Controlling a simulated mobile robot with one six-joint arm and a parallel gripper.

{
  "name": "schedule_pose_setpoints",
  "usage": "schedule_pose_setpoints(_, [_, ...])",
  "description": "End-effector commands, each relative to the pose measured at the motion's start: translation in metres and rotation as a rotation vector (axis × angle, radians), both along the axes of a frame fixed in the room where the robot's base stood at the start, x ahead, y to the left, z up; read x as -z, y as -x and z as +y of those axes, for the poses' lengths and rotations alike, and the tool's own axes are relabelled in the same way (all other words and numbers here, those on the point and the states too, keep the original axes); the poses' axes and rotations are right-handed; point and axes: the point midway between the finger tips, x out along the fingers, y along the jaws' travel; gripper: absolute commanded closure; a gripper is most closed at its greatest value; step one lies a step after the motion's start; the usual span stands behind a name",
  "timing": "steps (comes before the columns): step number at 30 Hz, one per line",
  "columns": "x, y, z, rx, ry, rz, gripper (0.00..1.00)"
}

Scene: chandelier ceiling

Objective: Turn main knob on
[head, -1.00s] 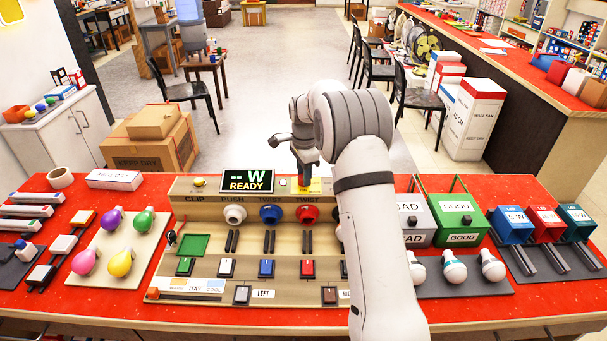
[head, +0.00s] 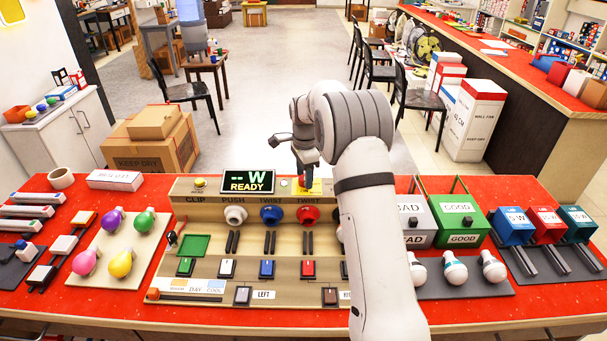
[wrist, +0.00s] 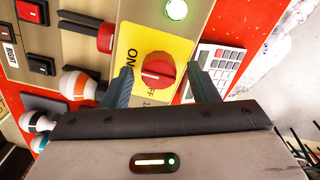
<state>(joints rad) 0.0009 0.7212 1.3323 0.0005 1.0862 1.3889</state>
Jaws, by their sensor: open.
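The main knob is a round red knob (wrist: 160,73) on a yellow plate (wrist: 131,37) with ON and OFF lettering in the wrist view. A short pale mark shows on its face, but I cannot tell for sure which setting it marks. My gripper (wrist: 161,84) is open, with one finger on each side of the knob. Small gaps seem to remain between the fingers and the knob. In the head view my gripper (head: 304,183) is over the yellow plate at the top of the tan test board (head: 215,285) and hides most of the knob.
A green lamp (wrist: 177,9) glows beside the plate. A calculator-like keypad (wrist: 215,66) lies close beyond one finger. The display (head: 247,182) reads "-- W READY". Coloured sockets, including a red one (head: 307,214), line the board below my gripper. Several bulbs lie on both sides.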

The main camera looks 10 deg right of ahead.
Motion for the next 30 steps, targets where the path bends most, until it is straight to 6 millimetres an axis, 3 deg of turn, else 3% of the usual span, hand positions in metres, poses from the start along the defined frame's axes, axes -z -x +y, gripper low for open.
schedule_pose_setpoints(5, [-0.004, 0.0, 0.0, 0.0, 0.0, -0.001, 0.46])
schedule_pose_setpoints(18, [-0.069, -0.001, 0.0, 0.0, 0.0, -0.002, 0.46])
schedule_pose_setpoints(30, [-0.078, 0.0, 0.0, 0.0, 0.0, 0.001, 0.46])
